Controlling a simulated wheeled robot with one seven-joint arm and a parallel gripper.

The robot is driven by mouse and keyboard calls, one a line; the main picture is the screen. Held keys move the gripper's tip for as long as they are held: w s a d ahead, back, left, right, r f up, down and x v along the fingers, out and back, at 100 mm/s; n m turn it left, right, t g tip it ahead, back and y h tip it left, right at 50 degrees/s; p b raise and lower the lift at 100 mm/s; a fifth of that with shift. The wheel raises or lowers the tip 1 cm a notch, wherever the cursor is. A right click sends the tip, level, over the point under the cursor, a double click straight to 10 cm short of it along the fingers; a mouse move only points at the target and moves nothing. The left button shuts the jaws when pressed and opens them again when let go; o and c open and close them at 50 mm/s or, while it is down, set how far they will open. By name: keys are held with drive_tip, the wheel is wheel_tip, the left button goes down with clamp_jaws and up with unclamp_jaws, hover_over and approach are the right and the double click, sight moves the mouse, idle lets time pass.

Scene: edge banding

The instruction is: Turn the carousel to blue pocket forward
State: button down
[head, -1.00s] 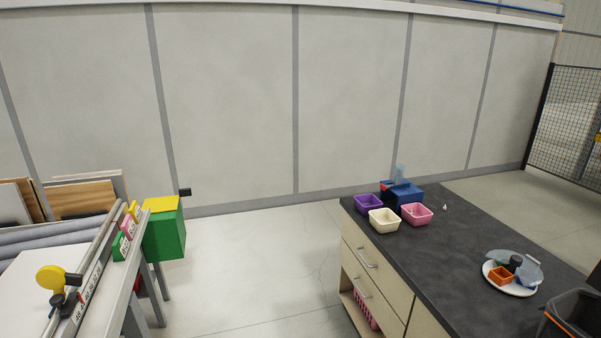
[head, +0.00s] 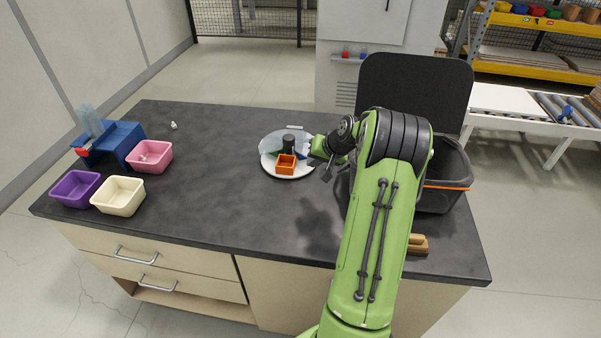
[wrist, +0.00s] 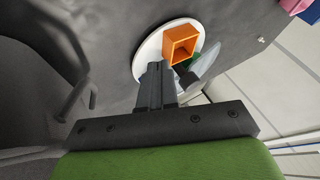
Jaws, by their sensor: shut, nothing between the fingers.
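The carousel is a round white turntable (head: 268,163) on the dark worktop, with a black post (head: 289,143) in its middle. An orange pocket (head: 286,164) faces the front of the bench. A blue pocket (head: 303,147) shows at the back right, partly hidden behind my gripper, and a clear cover lies over the left side. In the wrist view the orange pocket (wrist: 180,44) is near the fingertips, with a bit of green beside it. My gripper (wrist: 157,70) is shut and empty, over the edge of the turntable. In the head view my gripper (head: 322,166) is at its right side; contact cannot be told.
Purple (head: 76,188), cream (head: 119,195) and pink (head: 150,156) bins and a blue dispenser (head: 110,141) stand at the left. A black lidded bin (head: 446,178) stands right of my arm. A wooden block (head: 417,245) lies near the front. The middle worktop is clear.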

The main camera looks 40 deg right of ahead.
drive_tip(key=b, duration=0.1)
approach(294, 173)
drive_tip(key=x, duration=0.5)
drive_tip(key=shift+d+f, duration=0.1)
drive_tip(key=shift+d, duration=0.15)
drive_tip(key=shift+w+a, duration=0.1)
drive_tip(key=shift+a, duration=0.05)
